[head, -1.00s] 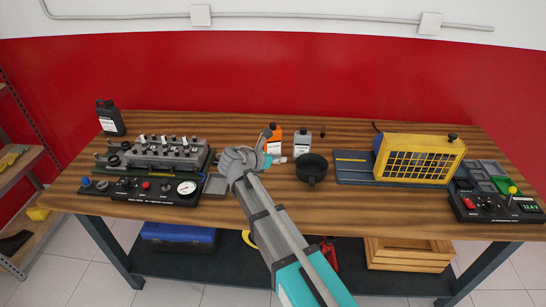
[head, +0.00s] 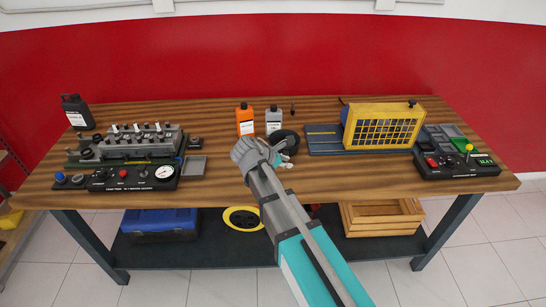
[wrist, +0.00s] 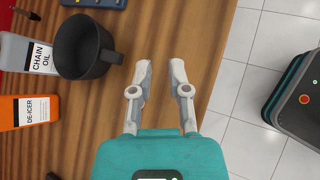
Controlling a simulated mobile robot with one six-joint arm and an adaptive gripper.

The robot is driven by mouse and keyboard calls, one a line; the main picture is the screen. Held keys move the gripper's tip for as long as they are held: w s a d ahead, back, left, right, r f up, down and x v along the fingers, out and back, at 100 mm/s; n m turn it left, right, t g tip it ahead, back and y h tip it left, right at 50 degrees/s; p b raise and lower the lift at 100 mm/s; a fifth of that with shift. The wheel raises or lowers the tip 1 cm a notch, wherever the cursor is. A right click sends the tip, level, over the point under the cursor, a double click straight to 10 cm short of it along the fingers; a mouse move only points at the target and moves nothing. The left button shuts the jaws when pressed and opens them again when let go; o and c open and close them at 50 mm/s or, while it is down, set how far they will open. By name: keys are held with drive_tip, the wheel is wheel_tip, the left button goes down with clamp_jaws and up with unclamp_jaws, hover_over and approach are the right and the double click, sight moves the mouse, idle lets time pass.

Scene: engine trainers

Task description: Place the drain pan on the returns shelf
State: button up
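The drain pan (wrist: 83,48) appears to be the dark round vessel with a short handle on the wooden bench. In the head view the drain pan (head: 290,136) is partly hidden behind my gripper (head: 287,150). In the wrist view my gripper (wrist: 162,62) is open and empty, with a gap between its fingers. The fingertips are to the right of the pan's handle, apart from it, over the bench near its front edge. A metal rack with wooden shelves (head: 12,238) shows at the left edge of the head view; no label shows whether it is the returns shelf.
A chain oil bottle (head: 273,120) and an orange de-icer bottle (head: 245,120) stand close to the pan. An engine trainer (head: 140,142) is on the left, a yellow caged unit (head: 383,126) on the right. Bare bench lies right of my gripper.

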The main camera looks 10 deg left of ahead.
drive_tip(key=s+d+f+m+g+y+b, duration=0.2)
drive_tip(key=s+d+f+m, duration=0.2)
drive_tip(key=d+m, duration=0.3)
drive_tip(key=s+d+f+m+g+y+b, duration=0.2)
drive_tip(key=s+d+f+m, duration=0.3)
drive_tip(key=d+m, duration=0.3)
drive_tip(key=s+d+f+m+g+y+b, duration=0.3)
drive_tip(key=s+d+f+m, duration=0.2)
drive_tip(key=d, duration=0.6)
drive_tip(key=m, duration=0.2)
drive_tip(key=shift+s+d+f+m, duration=0.15)
drive_tip(key=shift+s+f+m, duration=0.1)
drive_tip(key=shift+m, duration=0.15)
drive_tip(key=shift+o, duration=0.3)
drive_tip(key=o, duration=0.4)
